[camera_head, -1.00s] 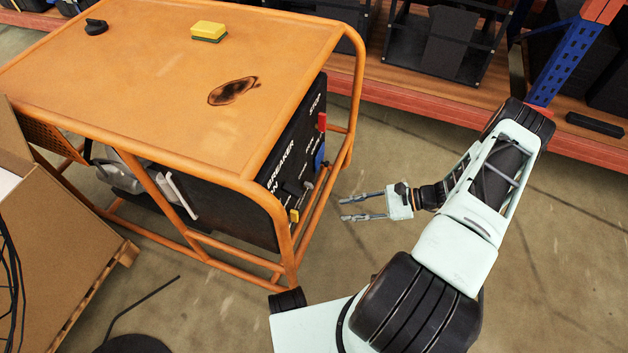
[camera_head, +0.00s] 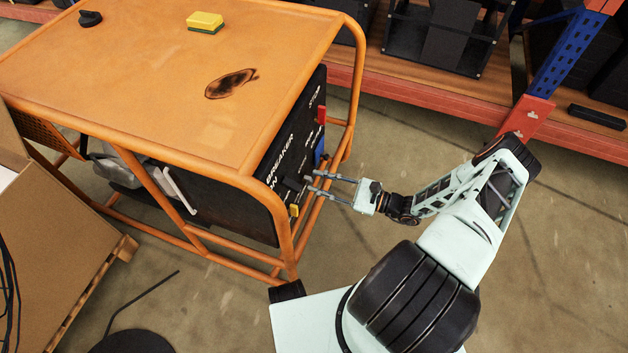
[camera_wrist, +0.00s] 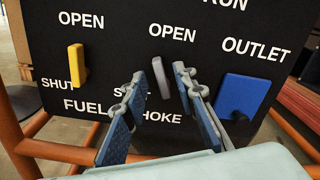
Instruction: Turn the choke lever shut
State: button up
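The choke lever (camera_wrist: 160,77) is a small grey bar on the black panel in the wrist view. It stands nearly upright under the word OPEN, its top leaning slightly left. The CHOKE label below is partly hidden by my fingers. My gripper (camera_head: 310,184) is open in front of the panel. In the wrist view its two blue-padded fingers stand on either side of the lever, with a gap on both sides. How far the tips are from the panel in depth is hard to tell.
A yellow fuel lever (camera_wrist: 77,65) stands left of the choke and a blue outlet cover (camera_wrist: 241,94) right of it. The orange tube frame (camera_head: 285,225) surrounds the generator, with bars near my gripper. A yellow sponge (camera_head: 205,22) lies on top.

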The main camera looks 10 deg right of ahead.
jog(key=shift+x, duration=1)
jog(key=shift+c, duration=0.2)
grip_shut()
